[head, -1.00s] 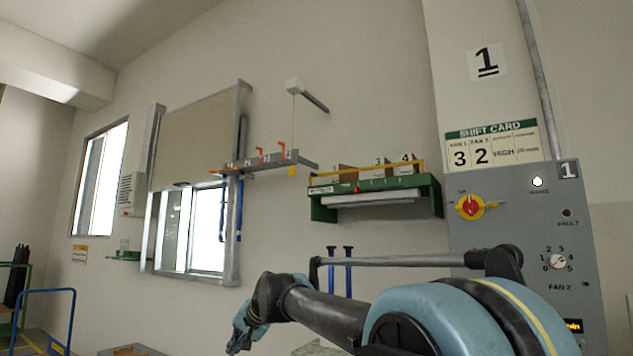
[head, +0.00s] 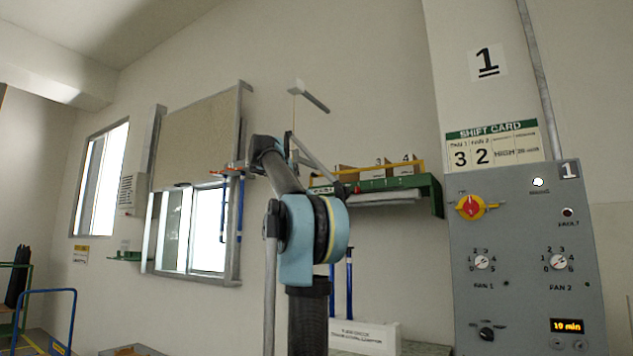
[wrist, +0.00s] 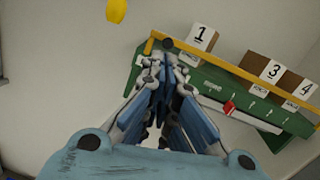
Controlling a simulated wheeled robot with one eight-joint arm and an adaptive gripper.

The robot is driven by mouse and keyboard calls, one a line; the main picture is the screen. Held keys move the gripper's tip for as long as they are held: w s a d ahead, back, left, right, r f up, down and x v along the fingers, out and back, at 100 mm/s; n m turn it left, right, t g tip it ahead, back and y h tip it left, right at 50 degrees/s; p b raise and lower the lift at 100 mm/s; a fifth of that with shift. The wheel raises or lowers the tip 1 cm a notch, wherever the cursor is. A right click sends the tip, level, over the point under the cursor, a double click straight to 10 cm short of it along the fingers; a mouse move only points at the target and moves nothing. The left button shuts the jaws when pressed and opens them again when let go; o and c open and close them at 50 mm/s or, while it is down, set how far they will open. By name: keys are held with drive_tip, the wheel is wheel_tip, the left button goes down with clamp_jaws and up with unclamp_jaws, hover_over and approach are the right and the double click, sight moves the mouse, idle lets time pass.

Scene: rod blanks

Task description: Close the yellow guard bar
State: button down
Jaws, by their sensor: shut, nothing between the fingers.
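The yellow guard bar (head: 392,168) runs along the green wall shelf (head: 437,192), across the lower part of the boxes; my arm hides its left part in the head view. In the wrist view the yellow bar (wrist: 252,78) slants down to the right above the green shelf front (wrist: 210,84). My gripper (wrist: 165,62) is shut and empty, its tips overlapping the left end of the bar and shelf in that picture. I cannot tell whether they touch. In the head view my arm hides most of the gripper.
Boxes numbered 1 (wrist: 202,38), 3 (wrist: 268,71) and 4 (wrist: 298,86) stand on the shelf. A red tab (wrist: 229,106) is on its front. A yellow hanging knob (wrist: 117,10) is at upper left. A grey control panel (head: 520,240) stands to the right.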

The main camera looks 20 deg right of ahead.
sight(322, 176)
drive_tip(key=w+d+m, duration=0.1)
drive_tip(key=w+d, duration=0.1)
drive_tip(key=d, duration=0.2)
drive_tip(key=w+d+m+g, duration=0.1)
drive_tip(key=w+d, duration=0.2)
drive_tip(key=d, duration=0.1)
drive_tip(key=w+d+r+m+g+h, duration=0.1)
drive_tip(key=w+d, duration=0.1)
drive_tip(key=d, duration=0.3)
drive_tip(key=shift+w, duration=0.2)
drive_tip(key=shift+w+d, duration=0.1)
drive_tip(key=shift+w+d+r, duration=0.1)
drive_tip(key=shift+w+d, duration=0.05)
drive_tip(key=shift+d, duration=0.1)
idle(0.4)
drive_tip(key=shift+s+a, duration=0.25)
drive_tip(key=v, duration=1.3)
drive_tip(key=shift+a+r, duration=0.2)
drive_tip(key=shift+a, duration=0.15)
